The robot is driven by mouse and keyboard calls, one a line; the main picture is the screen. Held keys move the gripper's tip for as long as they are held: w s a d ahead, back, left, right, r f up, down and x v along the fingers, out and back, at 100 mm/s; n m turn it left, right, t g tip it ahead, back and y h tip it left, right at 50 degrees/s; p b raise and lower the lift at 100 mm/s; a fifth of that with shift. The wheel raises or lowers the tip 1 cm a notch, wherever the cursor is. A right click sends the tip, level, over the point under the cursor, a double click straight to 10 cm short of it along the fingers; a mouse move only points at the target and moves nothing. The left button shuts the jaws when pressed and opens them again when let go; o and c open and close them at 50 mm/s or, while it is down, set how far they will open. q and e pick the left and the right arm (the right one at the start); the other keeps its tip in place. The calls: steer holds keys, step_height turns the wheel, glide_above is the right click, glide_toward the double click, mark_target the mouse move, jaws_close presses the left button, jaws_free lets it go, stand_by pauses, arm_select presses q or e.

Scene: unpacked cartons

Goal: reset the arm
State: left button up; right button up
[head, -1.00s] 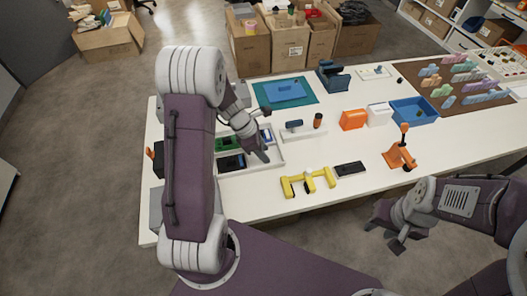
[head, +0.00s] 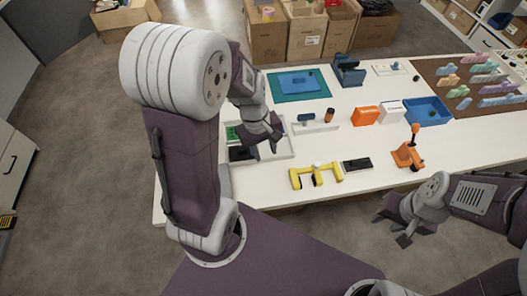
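My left arm rises at the left of the head view, bent at a large pale joint. Its gripper (head: 265,143) hangs over the white tray (head: 287,155) on the table, and the fingers point down. Whether the fingers are apart is too small to tell, and I see nothing clearly held. My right gripper (head: 390,227) is off the table's front edge at the lower right, above the floor. Its fingers are spread apart with nothing between them.
On the white table (head: 350,205) are a yellow part (head: 317,175), a black device (head: 357,165), an orange stand (head: 409,152), an orange box (head: 365,115), a blue bin (head: 428,112) and a teal mat (head: 300,84). Cartons (head: 306,37) stand behind.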

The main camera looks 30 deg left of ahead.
arm_select(q)
steer(key=s+m, duration=0.1)
steer(key=m, duration=0.2)
steer(key=s+d+m, duration=0.1)
steer(key=s+m, duration=0.1)
steer(key=m, duration=0.1)
steer(key=s+d+m+y, duration=0.1)
steer(key=m, duration=0.2)
steer(key=shift+s+f+m, duration=0.35)
steer(key=shift+m, duration=0.05)
steer(key=shift+r+p, duration=0.9)
